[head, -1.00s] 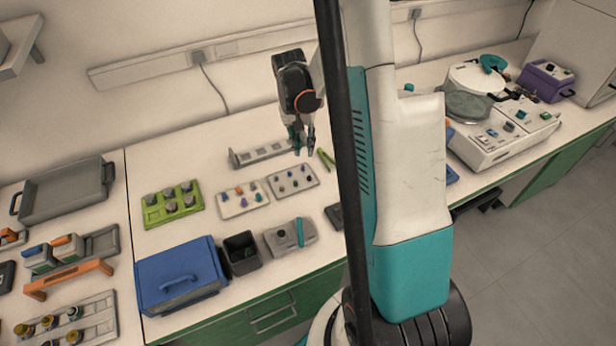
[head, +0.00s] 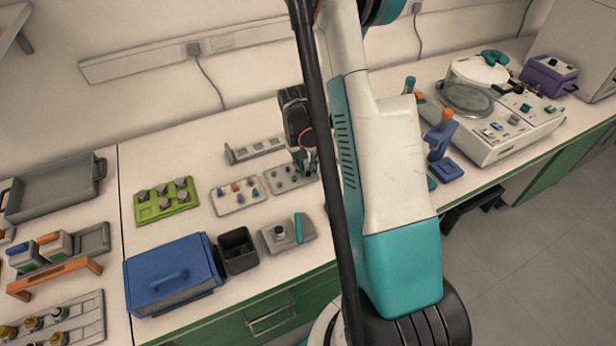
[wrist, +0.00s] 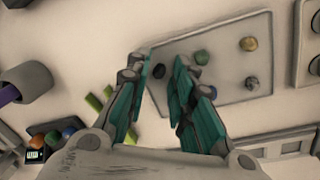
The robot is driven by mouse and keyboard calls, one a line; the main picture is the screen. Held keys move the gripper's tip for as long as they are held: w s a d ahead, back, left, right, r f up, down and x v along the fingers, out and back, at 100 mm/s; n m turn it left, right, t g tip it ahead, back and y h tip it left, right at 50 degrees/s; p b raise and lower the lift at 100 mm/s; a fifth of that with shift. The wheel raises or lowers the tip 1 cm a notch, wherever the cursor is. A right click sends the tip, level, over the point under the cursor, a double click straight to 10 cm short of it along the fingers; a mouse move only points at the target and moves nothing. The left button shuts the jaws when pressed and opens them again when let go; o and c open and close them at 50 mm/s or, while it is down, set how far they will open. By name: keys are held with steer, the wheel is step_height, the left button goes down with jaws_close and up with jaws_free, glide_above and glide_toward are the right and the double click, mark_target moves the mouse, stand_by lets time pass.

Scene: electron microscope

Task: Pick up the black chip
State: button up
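The small dark chip (wrist: 159,71), which looks black, lies near one edge of a grey tray (wrist: 228,94) in the wrist view. My gripper (wrist: 162,65) is open, with its teal-padded fingers on either side of the chip in the picture. I cannot tell how far above the chip the fingertips are. In the head view my gripper (head: 304,168) is low over the right-hand chip tray (head: 284,187), and it and the arm hide part of that tray.
Several other chips share the tray, including a green one (wrist: 201,57) and a yellow one (wrist: 248,43). A second chip tray (head: 228,207) lies to the left. A grey slotted rack (head: 256,150) stands behind.

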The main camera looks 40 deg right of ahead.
mark_target(307, 171)
steer(key=shift+f, duration=0.3)
steer(key=shift+r, duration=0.1)
steer(key=c, duration=0.5)
step_height(307, 171, up, 20)
steer(key=p, duration=0.6)
steer(key=shift+p, duration=0.3)
jaws_close()
